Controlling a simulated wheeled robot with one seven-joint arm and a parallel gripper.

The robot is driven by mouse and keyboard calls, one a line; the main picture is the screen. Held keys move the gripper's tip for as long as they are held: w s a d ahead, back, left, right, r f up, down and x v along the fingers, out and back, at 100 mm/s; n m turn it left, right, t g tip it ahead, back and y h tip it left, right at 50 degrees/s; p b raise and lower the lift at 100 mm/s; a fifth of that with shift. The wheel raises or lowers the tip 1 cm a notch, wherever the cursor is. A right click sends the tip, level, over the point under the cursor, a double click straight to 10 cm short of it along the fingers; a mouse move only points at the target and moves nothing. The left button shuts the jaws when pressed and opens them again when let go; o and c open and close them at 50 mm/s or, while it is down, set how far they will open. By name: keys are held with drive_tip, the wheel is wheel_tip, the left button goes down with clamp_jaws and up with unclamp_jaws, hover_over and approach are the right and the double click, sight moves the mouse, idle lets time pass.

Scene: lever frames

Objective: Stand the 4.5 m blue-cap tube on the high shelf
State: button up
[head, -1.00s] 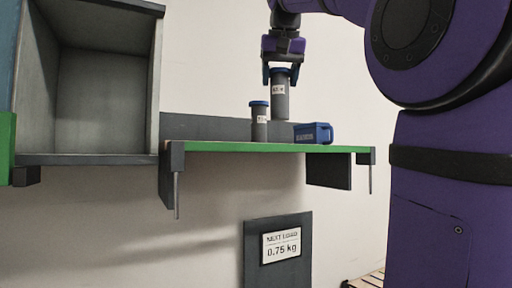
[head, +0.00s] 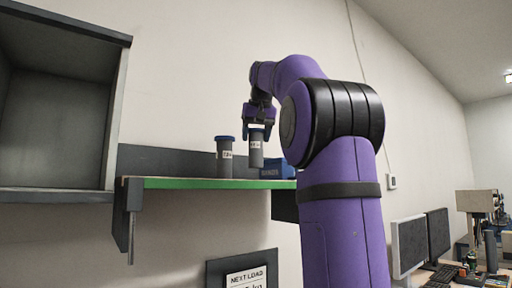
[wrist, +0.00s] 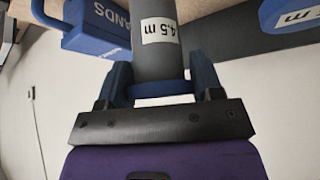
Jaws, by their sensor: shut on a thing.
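My gripper (head: 258,126) is shut around the blue-capped top of a grey tube (head: 256,152) above the high shelf (head: 215,184). In the wrist view the held tube (wrist: 157,50) carries a white label reading 4.5 m, and the gripper's blue fingers (wrist: 160,84) lie on either side of it. The tube hangs upright, cap up. Its base is near shelf level; I cannot tell whether it touches. The shelf is a board with a green front edge.
Another grey blue-capped tube (head: 225,158) stands on the shelf left of the held one. A grey open cabinet (head: 60,110) is at left. Monitors (head: 410,245) stand at lower right.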

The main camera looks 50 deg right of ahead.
sight(256, 146)
drive_tip(key=shift+d+f, duration=0.1)
drive_tip(key=shift+f, duration=1.65)
drive_tip(key=shift+f, duration=0.1)
drive_tip(key=o, duration=1.1)
drive_tip(key=shift+s+r, duration=0.1)
drive_tip(key=shift+r, duration=0.4)
drive_tip(key=v, duration=1.1)
